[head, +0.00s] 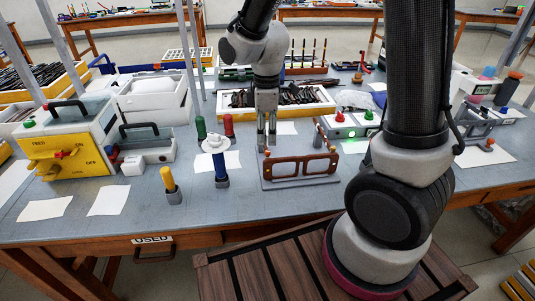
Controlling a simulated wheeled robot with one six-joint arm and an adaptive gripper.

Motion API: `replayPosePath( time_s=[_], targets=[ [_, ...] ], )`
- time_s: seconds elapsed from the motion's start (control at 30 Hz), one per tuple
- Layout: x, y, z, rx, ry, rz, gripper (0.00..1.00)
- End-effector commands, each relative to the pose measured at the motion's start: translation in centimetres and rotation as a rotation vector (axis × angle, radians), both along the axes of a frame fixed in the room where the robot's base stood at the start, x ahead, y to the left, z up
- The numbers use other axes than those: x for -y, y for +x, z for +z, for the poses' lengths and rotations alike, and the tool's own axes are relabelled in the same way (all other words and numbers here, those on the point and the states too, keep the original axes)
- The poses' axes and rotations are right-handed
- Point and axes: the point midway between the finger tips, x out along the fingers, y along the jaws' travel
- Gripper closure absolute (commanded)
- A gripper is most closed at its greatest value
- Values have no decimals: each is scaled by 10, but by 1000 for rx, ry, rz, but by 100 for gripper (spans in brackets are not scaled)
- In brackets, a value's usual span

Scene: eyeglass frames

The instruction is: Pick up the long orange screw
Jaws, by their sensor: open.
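I cannot make out a long orange screw for certain at this size. A yellow-orange upright piece (168,181) stands in a small grey base at the front left of the table. My gripper (266,143) points straight down, open and with nothing visible between its fingers. It is just behind a brown eyeglass frame (300,167), which stands upright on a flat grey holder. Small orange tips show at the holder's upper corners, too small to identify. Whether the fingers touch the holder cannot be told.
A yellow switch box (66,150) stands at left. A white-topped blue post (217,160) and red and green cylinders stand left of my gripper. A yellow-edged tray (315,111) of dark frames lies behind it. The front table strip (110,225) is mostly clear.

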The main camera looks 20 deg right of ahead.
Motion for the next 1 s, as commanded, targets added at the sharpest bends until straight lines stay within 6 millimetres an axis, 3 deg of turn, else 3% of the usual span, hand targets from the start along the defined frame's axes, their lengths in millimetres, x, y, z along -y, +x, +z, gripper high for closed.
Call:
replayPosePath(
  time_s=[0.4, 0.67, 0.9, 1.0],
  targets=[
    [2, -1, -58, -3, -1, -3, 59],
    [2, -1, -61, 0, -1, -3, 59],
    [2, 0, -61, 0, -1, -4, 99],
    [2, 0, -61, 0, -1, -4, 100]
  ],
)
